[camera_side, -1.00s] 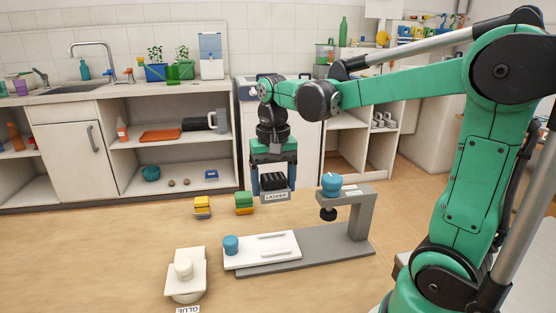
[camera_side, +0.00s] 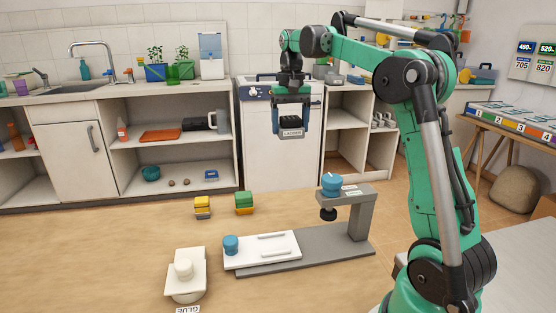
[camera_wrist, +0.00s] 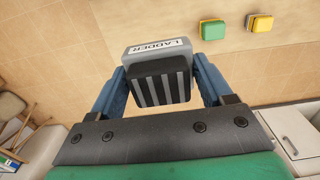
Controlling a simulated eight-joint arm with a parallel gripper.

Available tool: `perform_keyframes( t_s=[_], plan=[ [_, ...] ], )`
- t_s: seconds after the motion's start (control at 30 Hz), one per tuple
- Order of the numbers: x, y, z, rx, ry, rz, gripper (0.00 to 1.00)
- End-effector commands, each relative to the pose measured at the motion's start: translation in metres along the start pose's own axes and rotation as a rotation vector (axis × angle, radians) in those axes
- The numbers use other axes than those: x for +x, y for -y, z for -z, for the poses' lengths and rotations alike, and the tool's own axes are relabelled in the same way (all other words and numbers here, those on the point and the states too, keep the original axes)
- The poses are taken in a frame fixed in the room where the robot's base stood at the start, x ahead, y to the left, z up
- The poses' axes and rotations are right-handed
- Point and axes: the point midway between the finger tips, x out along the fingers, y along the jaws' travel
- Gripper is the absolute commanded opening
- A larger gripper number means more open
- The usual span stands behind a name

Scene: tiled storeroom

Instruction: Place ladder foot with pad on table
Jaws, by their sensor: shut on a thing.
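My gripper (camera_side: 291,122) is shut on the ladder foot (camera_side: 291,134), a grey block with a white label reading LADDER. I hold it high, clear of the table and in front of the white cabinet. In the wrist view the ladder foot (camera_wrist: 157,72) sits between the blue fingers, with its black ribbed pad (camera_wrist: 160,87) facing the camera. The wooden table (camera_side: 110,258) lies below and in front of it. The tiled floor shows beneath the block in the wrist view.
A grey press stand (camera_side: 359,215) with a blue knob stands on the table, with a white plate (camera_side: 262,252) on its base. A cream glue pot (camera_side: 186,282) is at front left. Yellow (camera_side: 203,202) and green (camera_side: 244,197) stacked blocks lie near the back edge. The table's left is clear.

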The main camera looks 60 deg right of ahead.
Motion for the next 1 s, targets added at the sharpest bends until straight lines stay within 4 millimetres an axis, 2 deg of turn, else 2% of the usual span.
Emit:
perform_keyframes(
  t_s=[0.1,0.23,0.33,0.47,0.8,0.9,1.0],
  plan=[
    [0.006,-0.017,0.018,0.009,0.000,0.000,0.12],
    [0.013,-0.025,0.025,0.008,0.000,0.000,0.12],
    [0.027,-0.026,0.026,0.008,0.000,0.000,0.12],
    [0.057,-0.026,0.026,0.008,0.000,0.000,0.12],
    [0.145,-0.026,0.025,0.008,0.000,0.000,0.12],
    [0.162,-0.026,0.025,0.008,0.000,0.000,0.12],
    [0.171,-0.026,0.025,0.008,0.000,0.000,0.12]
  ],
)
